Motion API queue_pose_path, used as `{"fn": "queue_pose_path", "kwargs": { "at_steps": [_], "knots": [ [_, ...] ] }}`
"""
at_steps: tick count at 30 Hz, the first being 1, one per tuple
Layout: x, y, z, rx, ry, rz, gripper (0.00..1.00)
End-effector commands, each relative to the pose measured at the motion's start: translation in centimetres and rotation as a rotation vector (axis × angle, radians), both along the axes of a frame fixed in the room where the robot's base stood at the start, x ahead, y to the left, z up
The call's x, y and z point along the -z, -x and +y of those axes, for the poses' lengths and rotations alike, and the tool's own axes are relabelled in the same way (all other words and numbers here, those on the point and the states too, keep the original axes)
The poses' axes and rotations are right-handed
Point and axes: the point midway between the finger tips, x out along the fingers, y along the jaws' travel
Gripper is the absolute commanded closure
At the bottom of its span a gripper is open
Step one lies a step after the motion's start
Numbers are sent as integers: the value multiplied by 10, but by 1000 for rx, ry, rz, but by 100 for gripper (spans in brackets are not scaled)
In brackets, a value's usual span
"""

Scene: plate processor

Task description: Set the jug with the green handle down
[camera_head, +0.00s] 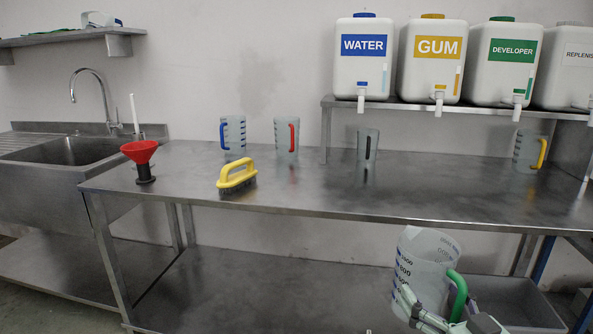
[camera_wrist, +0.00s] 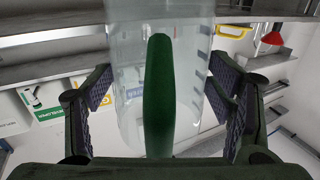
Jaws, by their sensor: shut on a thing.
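The clear jug with the green handle (camera_head: 420,270) is at the lower right of the head view, in front of the steel table's (camera_head: 330,195) near edge. Its rim reaches just below the table top's edge in the picture, and it leans slightly there. Dark volume marks show on its side. My gripper (camera_head: 455,322) is at its lower right, partly cut off by the picture's edge. In the wrist view the jug (camera_wrist: 190,110) sits between the two fingers of my gripper (camera_wrist: 160,95), with the green handle (camera_wrist: 160,100) facing the camera. The jug's base is hidden.
Jugs with blue (camera_head: 234,134), red (camera_head: 287,136), black (camera_head: 367,148) and yellow (camera_head: 528,150) handles stand on the table. A yellow brush (camera_head: 237,177) and red funnel (camera_head: 139,152) are left. Labelled containers (camera_head: 433,62) stand on a raised shelf. The table's front middle is clear.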

Motion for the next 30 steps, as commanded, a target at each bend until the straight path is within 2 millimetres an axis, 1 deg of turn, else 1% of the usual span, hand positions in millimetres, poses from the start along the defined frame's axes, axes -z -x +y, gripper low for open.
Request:
{"fn": "queue_pose_path", "kwargs": {
  "at_steps": [1, 2, 3, 5, 6, 8, 9, 11, 12, 13, 15, 18, 21, 24, 27, 30],
  "knots": [
    [28, -17, 12, -36, -14, 10, 56],
    [41, -27, 19, -52, -13, 10, 56],
    [60, -38, 29, -71, -15, 9, 56],
    [88, -54, 45, -93, -14, 8, 56],
    [107, -63, 56, -104, -14, 10, 56],
    [136, -75, 75, -116, -13, 9, 56],
    [155, -82, 88, -122, -14, 8, 56],
    [183, -90, 109, -127, -12, 9, 56],
    [202, -94, 123, -128, -13, 9, 56],
    [216, -97, 134, -128, -13, 9, 56],
    [247, -101, 161, -127, -12, 9, 56],
    [285, -103, 196, -121, -11, 8, 56],
    [314, -101, 226, -115, -8, 6, 56],
    [334, -99, 248, -112, -5, 4, 56],
    [345, -97, 261, -109, -2, 1, 56],
    [356, -94, 266, -90, -3, -4, 56]
  ]
}}
